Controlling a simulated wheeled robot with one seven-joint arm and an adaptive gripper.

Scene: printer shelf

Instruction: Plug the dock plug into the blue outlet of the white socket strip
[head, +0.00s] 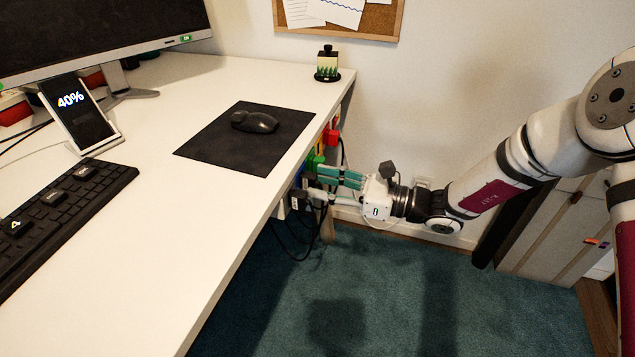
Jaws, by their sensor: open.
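The white socket strip (281,209) is under the desk's right edge, seen at a steep angle and mostly hidden by the desk and my gripper. A little blue, likely the blue outlet (299,177), shows between the green part and the dark plug. My gripper (313,184) is open, with its teal fingers pointing left at the strip. A dark plug (298,198) sits by the lower fingertip, with black cables hanging below. I cannot tell whether this is the dock plug, whether it touches the finger, or whether it is in an outlet.
A red plug (331,136) and a green plug (315,161) are farther along the strip. The desk (225,84) holds a phone stand (97,142) reading 40%, a keyboard (66,207), and a mouse (255,121) on a mat. The carpet (390,300) below is clear.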

